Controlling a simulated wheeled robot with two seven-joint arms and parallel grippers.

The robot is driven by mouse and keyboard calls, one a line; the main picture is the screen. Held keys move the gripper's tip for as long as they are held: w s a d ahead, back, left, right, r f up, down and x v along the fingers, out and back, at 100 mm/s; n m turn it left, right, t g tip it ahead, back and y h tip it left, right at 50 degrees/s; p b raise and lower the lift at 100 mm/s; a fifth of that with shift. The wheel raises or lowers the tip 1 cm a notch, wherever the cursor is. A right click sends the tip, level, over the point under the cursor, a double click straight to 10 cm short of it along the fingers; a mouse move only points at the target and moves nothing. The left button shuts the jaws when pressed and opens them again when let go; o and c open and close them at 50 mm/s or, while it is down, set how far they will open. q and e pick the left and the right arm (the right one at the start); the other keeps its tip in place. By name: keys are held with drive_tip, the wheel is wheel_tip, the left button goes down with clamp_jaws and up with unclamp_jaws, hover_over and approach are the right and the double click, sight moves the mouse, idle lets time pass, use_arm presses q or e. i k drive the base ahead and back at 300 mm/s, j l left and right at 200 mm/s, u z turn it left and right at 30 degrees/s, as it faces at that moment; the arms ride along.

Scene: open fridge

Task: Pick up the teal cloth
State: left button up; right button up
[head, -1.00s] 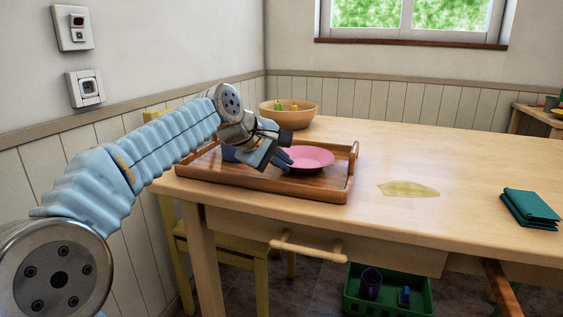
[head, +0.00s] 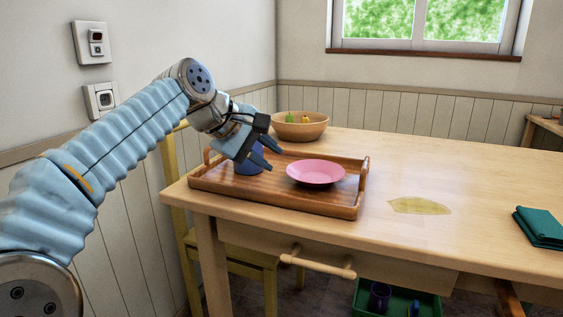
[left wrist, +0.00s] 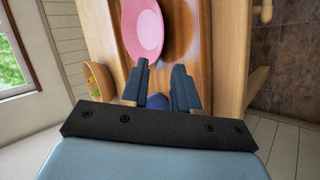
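The teal cloth (head: 541,227) lies folded near the right edge of the head view, on the wooden table. It is cut off slightly by the frame edge and does not show in the left wrist view. My left gripper (head: 272,154) is over the wooden tray at the table's left end, far from the cloth. My right gripper is not in view.
The wooden tray (head: 285,203) holds a pink plate (head: 316,173) and a blue cup (head: 249,164) close to my left gripper. A bowl (head: 300,131) stands behind. A yellowish spill (head: 420,206) lies between tray and cloth. A green crate (head: 428,304) is under the table.

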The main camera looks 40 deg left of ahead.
sight(540, 226)
drive_tip(key=k+j, duration=0.2)
drive_tip(key=k, duration=0.3)
drive_tip(key=k+j, duration=0.15)
drive_tip(key=k, duration=0.3)
